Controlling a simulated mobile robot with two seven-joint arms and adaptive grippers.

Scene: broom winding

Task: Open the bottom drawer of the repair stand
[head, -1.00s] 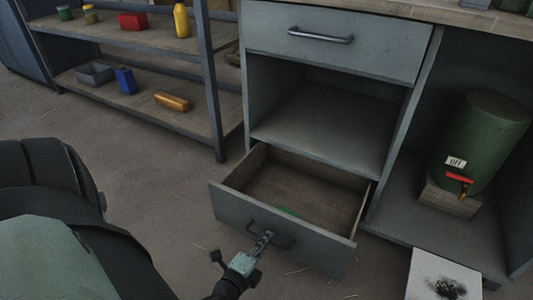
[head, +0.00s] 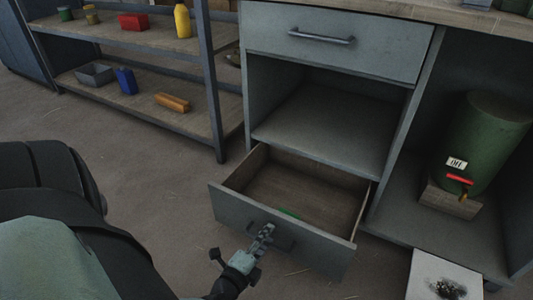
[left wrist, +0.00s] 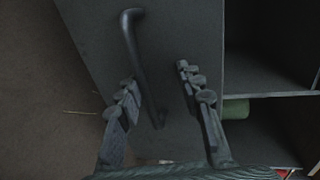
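The bottom drawer (head: 283,238) of the grey repair stand (head: 330,160) is pulled well out, and its wooden inside shows. A small green object (head: 289,213) lies in it, partly hidden by the drawer front. My left gripper (head: 265,231) is in front of the drawer front at its dark bar handle, which it partly hides. In the left wrist view, the two fingers (left wrist: 160,88) are spread apart and the handle (left wrist: 137,55) runs down between them, nearer the left finger. I cannot tell whether that finger touches it. My right gripper is not in view.
A closed upper drawer (head: 335,42) sits above an empty open compartment. A green tank (head: 488,140) stands on a block at the right, with a stained white panel (head: 440,277) below. A shelf rack (head: 150,95) stands at the left.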

